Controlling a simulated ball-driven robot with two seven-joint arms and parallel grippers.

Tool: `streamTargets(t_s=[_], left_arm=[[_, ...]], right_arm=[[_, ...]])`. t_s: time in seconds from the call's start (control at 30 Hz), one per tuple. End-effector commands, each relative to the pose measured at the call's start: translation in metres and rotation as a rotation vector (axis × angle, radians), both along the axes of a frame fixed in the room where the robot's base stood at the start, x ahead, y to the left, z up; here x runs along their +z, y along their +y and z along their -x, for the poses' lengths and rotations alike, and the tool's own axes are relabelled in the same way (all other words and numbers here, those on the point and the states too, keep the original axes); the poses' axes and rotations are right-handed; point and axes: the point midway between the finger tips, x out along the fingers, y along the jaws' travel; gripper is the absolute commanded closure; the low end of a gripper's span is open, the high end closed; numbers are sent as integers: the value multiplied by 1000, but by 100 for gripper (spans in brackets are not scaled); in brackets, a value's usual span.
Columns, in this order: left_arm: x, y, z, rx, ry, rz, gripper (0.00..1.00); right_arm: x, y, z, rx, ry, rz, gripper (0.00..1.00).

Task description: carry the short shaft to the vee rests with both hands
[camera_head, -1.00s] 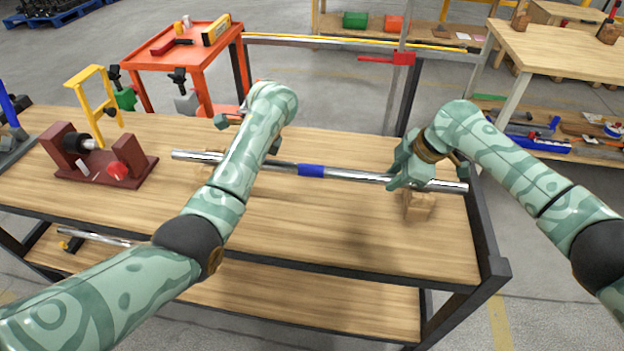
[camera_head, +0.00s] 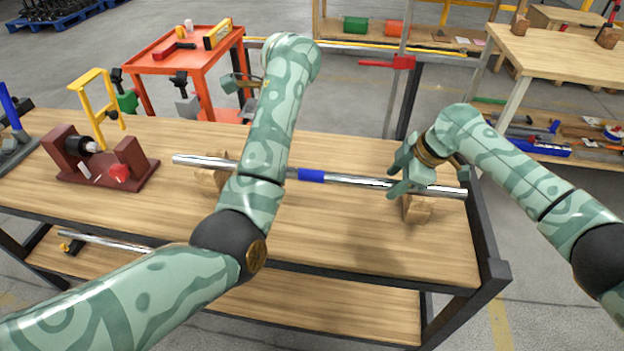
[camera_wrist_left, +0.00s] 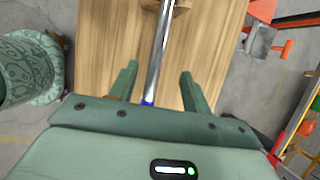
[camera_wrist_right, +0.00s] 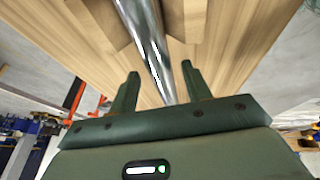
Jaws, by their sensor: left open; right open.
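The short shaft (camera_head: 345,180), a bright metal rod with a blue band (camera_head: 311,175), lies across the bench on the left wooden vee rest (camera_head: 212,179) and the right wooden vee rest (camera_head: 417,209). My right gripper (camera_head: 393,172) is open around or close by the shaft, just left of the right rest. In the right wrist view the shaft (camera_wrist_right: 146,40) runs between the open fingers (camera_wrist_right: 160,85). My left gripper (camera_head: 236,84) is raised behind the shaft. In the left wrist view its fingers (camera_wrist_left: 158,80) are open, with the shaft (camera_wrist_left: 157,50) some way beyond them.
A dark red fixture (camera_head: 105,165) stands on the bench's left end beside a yellow frame (camera_head: 95,95). An orange cart (camera_head: 185,70) with tools stands behind. Another rod (camera_head: 105,240) lies on the lower shelf. The bench front (camera_head: 350,240) is clear.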

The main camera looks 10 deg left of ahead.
Motion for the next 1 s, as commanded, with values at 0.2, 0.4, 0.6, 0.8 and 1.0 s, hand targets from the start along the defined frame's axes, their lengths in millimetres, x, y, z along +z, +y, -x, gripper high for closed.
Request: streamTargets(t_s=[0.2, 0.4, 0.6, 0.8, 1.0], left_arm=[[11, -4, 2, 1, 1, -1, 52], [11, -4, 2, 0, 0, -1, 52], [11, -4, 2, 0, 0, -1, 52], [11, -4, 2, 0, 0, -1, 52], [11, -4, 2, 0, 0, -1, 52]], right_arm=[[11, -5, 1, 1, -1, -1, 52], [51, -22, 7, 0, -4, 0, 52], [89, -38, 14, -1, -2, 1, 52], [107, -46, 18, 0, 0, 0, 52], [109, -46, 18, 0, 1, 0, 52]])
